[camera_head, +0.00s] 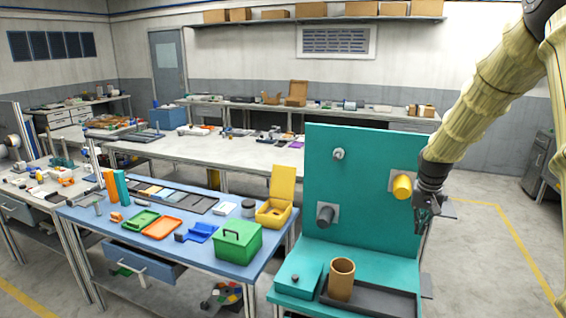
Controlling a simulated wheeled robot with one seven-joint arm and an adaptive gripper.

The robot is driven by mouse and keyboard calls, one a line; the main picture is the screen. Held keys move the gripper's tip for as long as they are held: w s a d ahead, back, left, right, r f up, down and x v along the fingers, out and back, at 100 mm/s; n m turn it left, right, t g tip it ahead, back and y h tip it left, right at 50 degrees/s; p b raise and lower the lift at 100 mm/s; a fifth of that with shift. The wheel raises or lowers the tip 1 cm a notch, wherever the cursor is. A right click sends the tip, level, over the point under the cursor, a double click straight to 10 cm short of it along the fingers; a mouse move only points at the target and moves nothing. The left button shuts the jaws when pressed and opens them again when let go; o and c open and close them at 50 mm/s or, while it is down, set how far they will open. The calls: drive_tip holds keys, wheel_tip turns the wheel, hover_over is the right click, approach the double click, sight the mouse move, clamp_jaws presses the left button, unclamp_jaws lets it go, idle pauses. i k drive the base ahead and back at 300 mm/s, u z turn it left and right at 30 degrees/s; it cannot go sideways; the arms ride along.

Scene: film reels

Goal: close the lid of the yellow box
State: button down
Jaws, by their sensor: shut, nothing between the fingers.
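The yellow box (268,219) stands near the right end of the blue table. Its lid (283,183) is open, standing nearly upright at the back of the box. Something inside shows only as a small dark shape. My gripper (424,222) is shut and empty, pointing down at the right, in front of the teal panel's right edge. It is well to the right of the yellow box and apart from it.
A green box with a handle (238,240) stands directly in front of the yellow box. A dark jar (248,207) is at its left. The upright teal panel (362,160) with pegs stands between box and gripper. A tan cup (341,279) stands on its base.

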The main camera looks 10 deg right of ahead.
sight(283, 178)
drive_tip(key=u, duration=0.35)
drive_tip(key=i, duration=2.5)
drive_tip(key=z, duration=0.2)
